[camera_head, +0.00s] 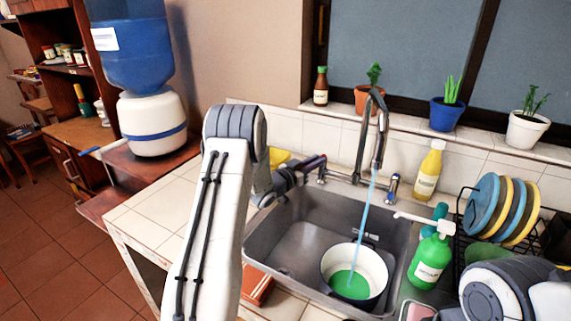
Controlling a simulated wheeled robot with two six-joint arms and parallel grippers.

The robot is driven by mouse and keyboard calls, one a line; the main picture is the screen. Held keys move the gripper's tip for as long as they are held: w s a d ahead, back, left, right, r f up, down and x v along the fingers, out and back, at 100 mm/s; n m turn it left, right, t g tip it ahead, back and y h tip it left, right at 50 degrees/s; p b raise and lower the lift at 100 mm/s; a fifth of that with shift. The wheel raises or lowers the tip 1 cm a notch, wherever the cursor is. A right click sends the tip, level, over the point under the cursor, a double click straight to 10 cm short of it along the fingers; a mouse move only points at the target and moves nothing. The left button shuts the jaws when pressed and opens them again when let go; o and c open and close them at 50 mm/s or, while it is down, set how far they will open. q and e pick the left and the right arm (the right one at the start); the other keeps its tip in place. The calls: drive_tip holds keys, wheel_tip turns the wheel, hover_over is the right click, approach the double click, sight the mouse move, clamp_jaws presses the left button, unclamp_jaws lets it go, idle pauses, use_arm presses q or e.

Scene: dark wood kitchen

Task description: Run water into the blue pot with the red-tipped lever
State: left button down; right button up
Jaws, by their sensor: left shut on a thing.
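The pot (375,258) sits in the grey sink, under the faucet. Its inside wall is white, its rim is dark and green shows at the bottom. A thin blue stream of water (364,215) falls from the faucet spout (378,150) into it. My left gripper (314,166) is at the left faucet lever (321,173) and shut on it. The gripper hides most of the lever, and I cannot see a red tip. The right lever (392,186) has a blue end and stands free. Only part of my right arm shows at the lower right; its gripper is out of view.
The sink (283,243) is set in a white tiled counter (153,232). A green pump bottle (430,262), a yellow bottle (428,172) and a dish rack with plates (482,204) stand right of it. Potted plants line the sill. A water dispenser (151,125) stands left.

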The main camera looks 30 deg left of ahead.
use_arm(q)
drive_tip(key=shift+a, duration=0.15)
use_arm(e)
drive_tip(key=shift+a+f, duration=0.1)
drive_tip(key=shift+a, duration=0.25)
use_arm(q)
drive_tip(key=c, duration=0.8)
unclamp_jaws()
drive_tip(key=shift+c, duration=0.2)
drive_tip(key=b+v, duration=0.2)
drive_tip(key=v, duration=0.8)
drive_tip(key=shift+s, duration=0.15)
use_arm(e)
drive_tip(key=shift+f, duration=0.95)
